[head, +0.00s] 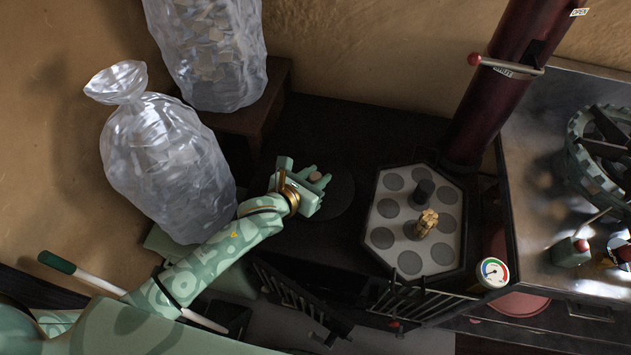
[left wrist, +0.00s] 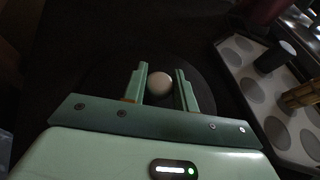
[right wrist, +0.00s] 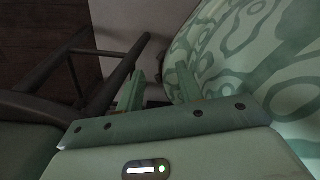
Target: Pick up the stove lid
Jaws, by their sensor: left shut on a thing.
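The stove lid (head: 342,194) is a dark round disc on the dark stove top, with a pale round knob (head: 316,177). My left gripper (head: 318,180) is over the lid and shut on its knob. In the left wrist view the knob (left wrist: 160,84) sits between the two green fingers, with the dark disc (left wrist: 105,85) around it. I cannot tell whether the lid is clear of the stove top. My right gripper (right wrist: 160,88) shows only in its own wrist view, open and empty, beside a green patterned part of my body.
A hexagonal tray (head: 382,237) with round grey spots, a black cylinder (head: 423,191) and a tan piece (head: 427,222) lies right of the lid. A dark red pipe (head: 500,90) rises behind. Clear bags (head: 165,160) stand left. Black railings (head: 415,302) edge the front.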

